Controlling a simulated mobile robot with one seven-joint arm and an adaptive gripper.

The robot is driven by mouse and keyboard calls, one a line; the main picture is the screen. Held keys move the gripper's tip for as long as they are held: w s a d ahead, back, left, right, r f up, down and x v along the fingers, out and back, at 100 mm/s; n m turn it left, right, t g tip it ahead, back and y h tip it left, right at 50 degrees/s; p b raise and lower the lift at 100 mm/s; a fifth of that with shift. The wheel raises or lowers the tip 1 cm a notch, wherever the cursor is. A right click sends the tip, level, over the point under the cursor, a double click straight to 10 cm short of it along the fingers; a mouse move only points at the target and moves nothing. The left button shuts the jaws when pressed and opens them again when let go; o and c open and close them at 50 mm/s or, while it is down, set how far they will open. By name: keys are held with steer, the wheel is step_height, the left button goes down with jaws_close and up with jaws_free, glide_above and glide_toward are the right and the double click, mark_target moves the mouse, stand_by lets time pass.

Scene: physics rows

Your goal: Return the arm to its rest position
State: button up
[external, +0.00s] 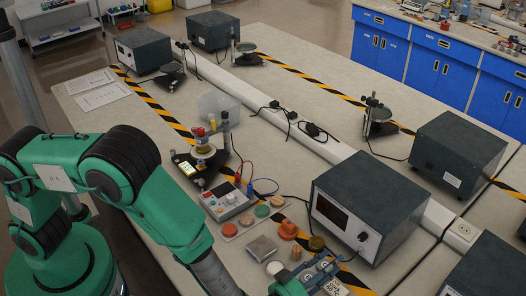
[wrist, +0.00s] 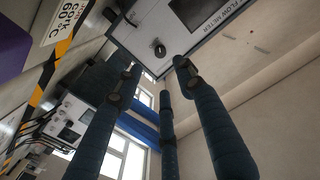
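My gripper (wrist: 156,78) shows in the wrist view as three long dark blue-grey fingers. They stand apart with nothing between them. Beyond the fingertips is the pale front of a box marked FLOW METER (wrist: 205,35), with a black knob. In the external view my green arm (external: 160,205) reaches from the lower left over the table's near edge.
A dark instrument box (external: 366,205) stands right of the arm's end. A small control unit with cables (external: 228,199), several coloured discs and a sample stand (external: 204,152) are on the table (external: 330,95). A white cable trunking (external: 300,125) runs lengthwise. A printed sign (wrist: 62,20) shows upper left in the wrist view.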

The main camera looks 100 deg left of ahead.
stand_by(0.4)
steer(key=w+d+r+m+t+h, duration=0.1)
steer(key=w+d+r+h, duration=0.2)
steer(key=r, duration=0.5)
steer(key=d+r+m+h, duration=0.1)
steer(key=d+r+h, duration=0.3)
steer(key=r, duration=0.3)
steer(key=s+d+r+m+g+h, duration=0.1)
steer(key=s+d+r+m+h, duration=0.35)
steer(key=s+r, duration=0.6)
steer(key=s+d+r+m+g+h, duration=0.1)
steer(key=s+r+g, duration=0.1)
steer(key=s, duration=0.7)
steer(key=s+d+r+m+g+h, duration=0.1)
steer(key=s+r+g+h, duration=0.15)
steer(key=s, duration=0.65)
steer(key=s+a+f+g+y, duration=0.1)
steer(key=s+a, duration=0.1)
steer(key=s, duration=0.9)
steer(key=s+a+g+y, duration=0.1)
steer(key=s+a, duration=0.2)
steer(key=s, duration=0.9)
steer(key=shift+f+g, duration=0.35)
